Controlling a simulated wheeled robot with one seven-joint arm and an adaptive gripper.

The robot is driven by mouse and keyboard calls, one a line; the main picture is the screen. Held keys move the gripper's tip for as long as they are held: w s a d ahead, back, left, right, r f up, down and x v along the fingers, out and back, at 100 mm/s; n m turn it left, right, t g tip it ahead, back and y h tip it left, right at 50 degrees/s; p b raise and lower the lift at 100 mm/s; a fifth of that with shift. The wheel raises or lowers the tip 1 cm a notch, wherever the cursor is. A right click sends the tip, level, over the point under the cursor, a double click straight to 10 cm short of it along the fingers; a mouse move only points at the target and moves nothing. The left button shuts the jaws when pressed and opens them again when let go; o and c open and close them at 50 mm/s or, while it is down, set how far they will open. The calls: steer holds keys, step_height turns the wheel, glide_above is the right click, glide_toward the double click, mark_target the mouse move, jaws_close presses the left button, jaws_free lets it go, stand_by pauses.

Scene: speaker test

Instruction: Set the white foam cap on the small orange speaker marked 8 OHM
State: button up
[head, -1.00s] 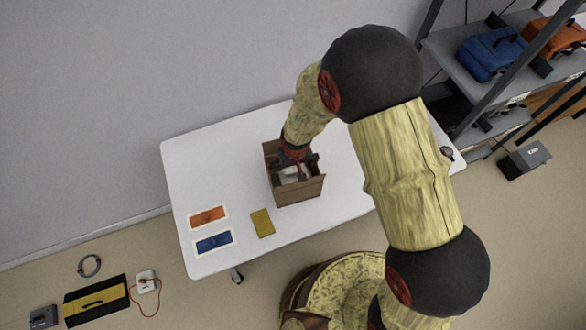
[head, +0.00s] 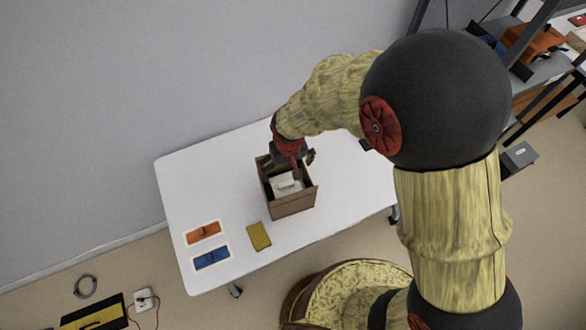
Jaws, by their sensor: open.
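A white block-like thing (head: 286,184), which may be the foam cap, is in the open brown cardboard box (head: 293,205) on the white table. My gripper (head: 284,170) is open over the back part of the box, beside or just above the white thing. It does not hold it, and whether they touch cannot be told. An orange piece (head: 203,232) with a small dark mark lies on a pale mat at the table's left. No 8 OHM marking can be read, and I cannot tell a speaker for sure.
A blue piece (head: 211,257) on a pale mat lies below the orange one. A mustard-yellow flat piece (head: 258,236) lies left of the box. The white table (head: 180,185) has free room at its back left. A shelf rack (head: 550,70) stands at the right.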

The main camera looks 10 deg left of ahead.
steer(key=shift+r, duration=0.2)
steer(key=d+r+m+t, duration=0.1)
steer(key=d+r, duration=0.6)
steer(key=r, duration=0.2)
steer(key=d+r+m+t, duration=0.1)
steer(key=d+r+m, duration=0.1)
steer(key=d+r, duration=0.65)
steer(key=s+d+r+m+t, duration=0.2)
steer(key=s+d+r, duration=0.8)
steer(key=s+r, duration=0.2)
steer(key=shift+s+d+r+h, duration=0.15)
steer(key=shift+s+d+h, duration=0.2)
steer(key=shift+s, duration=0.25)
step_height(320, 180, down, 9)
steer(key=b, duration=0.9)
steer(key=shift+f, duration=0.2)
